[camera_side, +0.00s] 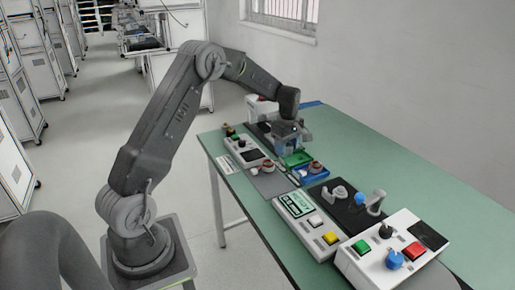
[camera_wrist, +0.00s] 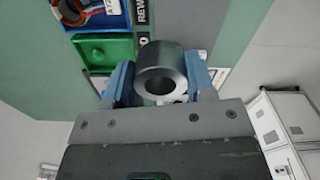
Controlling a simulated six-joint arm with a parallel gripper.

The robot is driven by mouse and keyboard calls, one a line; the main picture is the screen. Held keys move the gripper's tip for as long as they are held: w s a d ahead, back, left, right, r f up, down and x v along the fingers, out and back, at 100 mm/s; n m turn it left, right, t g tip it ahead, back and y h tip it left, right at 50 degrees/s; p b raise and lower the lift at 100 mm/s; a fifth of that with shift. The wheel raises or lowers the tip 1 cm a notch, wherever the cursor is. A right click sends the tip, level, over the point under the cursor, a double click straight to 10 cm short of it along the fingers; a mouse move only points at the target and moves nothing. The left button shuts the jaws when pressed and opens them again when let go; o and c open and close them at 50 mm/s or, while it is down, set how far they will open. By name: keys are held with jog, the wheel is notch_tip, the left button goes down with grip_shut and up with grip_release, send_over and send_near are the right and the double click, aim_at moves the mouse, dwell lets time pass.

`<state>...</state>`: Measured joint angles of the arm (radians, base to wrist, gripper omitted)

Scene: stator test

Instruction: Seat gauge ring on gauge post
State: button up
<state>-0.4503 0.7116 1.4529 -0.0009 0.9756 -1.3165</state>
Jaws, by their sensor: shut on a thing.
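My gripper (camera_wrist: 160,88) is shut on a grey metal ring, the gauge ring (camera_wrist: 171,58), with one blue finger on each side of it. The ring's open bore faces the wrist camera. In the side view my gripper (camera_side: 288,143) hangs over the far part of the green table, behind the green tray; the ring cannot be made out there. Small pale parts show just below the ring in the wrist view, partly hidden by it. I cannot tell which part is the gauge post.
A green tray (camera_side: 297,159) and a blue tray (camera_side: 310,173) with a copper-coloured part stand near my gripper. A control box with coloured buttons (camera_side: 393,249) and a box with a screen (camera_side: 307,222) stand nearer the camera. The table's right side is clear.

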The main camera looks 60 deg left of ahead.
jog(key=w+d, duration=0.9)
send_near(342, 187)
jog(key=shift+f, duration=2.45)
jog(key=shift+f, duration=0.75)
jog(key=shift+f, duration=0.35)
jog(key=shift+f, duration=0.45)
jog(key=o, duration=1.2)
jog(key=shift+s+f, duration=0.1)
